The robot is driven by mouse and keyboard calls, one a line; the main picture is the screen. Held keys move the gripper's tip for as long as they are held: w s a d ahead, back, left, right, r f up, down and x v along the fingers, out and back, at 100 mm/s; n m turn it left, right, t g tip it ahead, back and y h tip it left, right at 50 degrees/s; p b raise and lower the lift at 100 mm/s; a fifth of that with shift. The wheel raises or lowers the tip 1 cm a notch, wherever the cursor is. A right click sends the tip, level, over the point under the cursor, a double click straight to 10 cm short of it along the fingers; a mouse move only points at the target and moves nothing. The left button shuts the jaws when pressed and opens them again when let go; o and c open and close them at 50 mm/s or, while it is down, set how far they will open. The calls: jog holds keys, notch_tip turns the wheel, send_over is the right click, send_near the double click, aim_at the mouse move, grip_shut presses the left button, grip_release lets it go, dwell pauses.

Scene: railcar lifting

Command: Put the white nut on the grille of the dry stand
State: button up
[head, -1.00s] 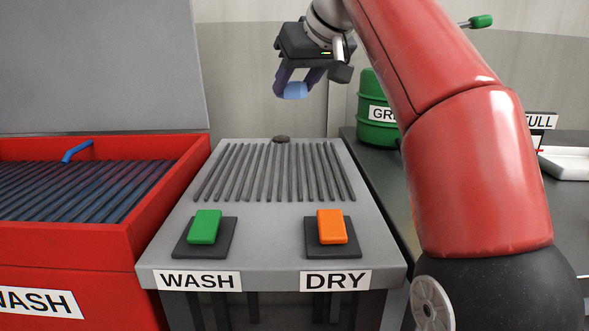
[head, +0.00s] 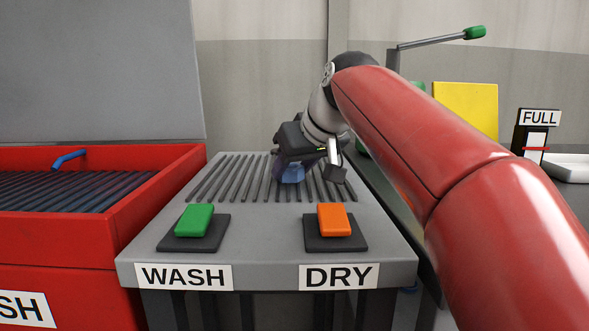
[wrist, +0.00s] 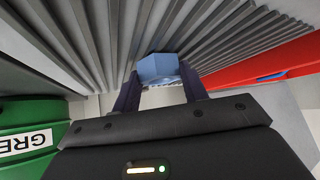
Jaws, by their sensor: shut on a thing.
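The nut (head: 292,175) looks light blue here, not white. It also shows as a six-sided piece in the wrist view (wrist: 158,68). My gripper (head: 290,172) is shut on it, with one dark finger on each side. The nut is low over the right half of the grey grille (head: 222,178) on the stand. I cannot tell whether it touches the bars. The stand (head: 270,240) carries WASH and DRY labels on its front. My gripper and arm hide part of the grille's right side.
A green button (head: 194,220) and an orange button (head: 334,219) sit on the stand in front of the grille. A red wash tank (head: 125,215) stands at the left. A green drum (wrist: 30,135) is near my gripper. A yellow panel (head: 465,115) is at the right.

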jog(key=o, duration=1.2)
jog(key=shift+o, duration=0.2)
jog(key=shift+r, duration=0.2)
jog(key=p+v, duration=0.2)
jog(key=v, duration=1)
jog(key=shift+s+f, duration=0.1)
jog(key=shift+f, duration=0.05)
